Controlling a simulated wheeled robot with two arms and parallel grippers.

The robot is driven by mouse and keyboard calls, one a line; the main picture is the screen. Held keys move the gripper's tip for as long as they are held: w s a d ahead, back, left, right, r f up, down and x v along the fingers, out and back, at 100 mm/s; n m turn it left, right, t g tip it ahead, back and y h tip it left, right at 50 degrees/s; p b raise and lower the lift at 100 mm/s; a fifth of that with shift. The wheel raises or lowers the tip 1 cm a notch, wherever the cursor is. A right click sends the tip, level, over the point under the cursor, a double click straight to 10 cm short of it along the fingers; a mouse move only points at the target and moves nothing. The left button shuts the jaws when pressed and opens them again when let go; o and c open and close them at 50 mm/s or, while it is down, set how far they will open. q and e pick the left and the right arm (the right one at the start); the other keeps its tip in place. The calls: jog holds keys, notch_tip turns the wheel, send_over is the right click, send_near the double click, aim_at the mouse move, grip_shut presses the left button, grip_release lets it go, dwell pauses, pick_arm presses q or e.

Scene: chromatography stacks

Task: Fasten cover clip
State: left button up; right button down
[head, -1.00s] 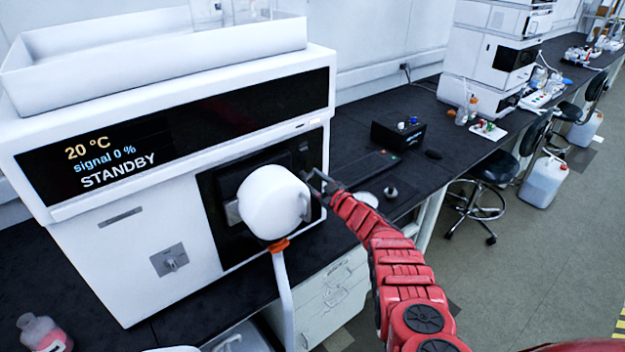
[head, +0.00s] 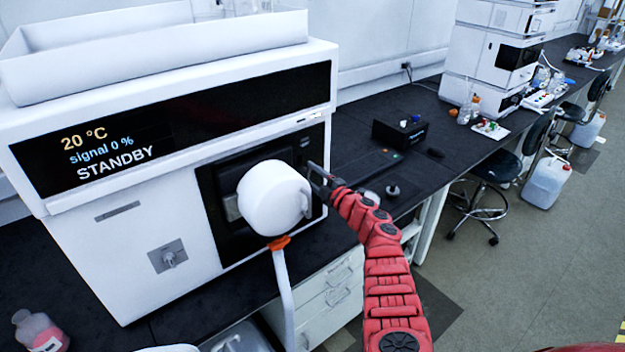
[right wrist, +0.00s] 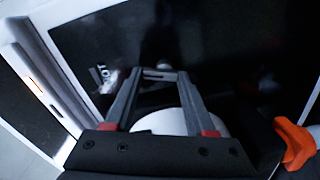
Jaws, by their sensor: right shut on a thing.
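A white instrument (head: 120,250) with a black display reading 20 °C, signal 0 % and STANDBY fills the left of the head view. A black recessed panel (head: 212,212) is on its front. A white rounded housing (head: 272,200) with an orange collar (head: 279,243) stands out before this panel. My right gripper (head: 320,180) is at the panel's right edge, beside the housing. In the right wrist view, its fingers (right wrist: 160,76) close on a small part at the dark face, apparently the cover clip; most of it is hidden. My left gripper is not in view.
A white tray (head: 190,52) sits on the instrument. A bottle with pink contents (head: 42,333) is at lower left. A stool (head: 492,170) stands beside the bench.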

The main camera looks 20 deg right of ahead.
jog(key=shift+a+f+n+b, duration=0.1)
jog(key=shift+f+n+b, duration=0.2)
jog(key=shift+n+b, duration=0.65)
jog(key=shift+r+n, duration=0.15)
jog(key=shift+n, duration=0.8)
jog(key=shift+b, duration=0.3)
jog(key=shift+c, duration=1.2)
grip_release()
jog(key=shift+s, duration=0.15)
jog(key=shift+s+d, duration=0.25)
jog(key=shift+s, duration=0.3)
jog(key=b+v, duration=0.1)
jog(key=v, duration=1.5)
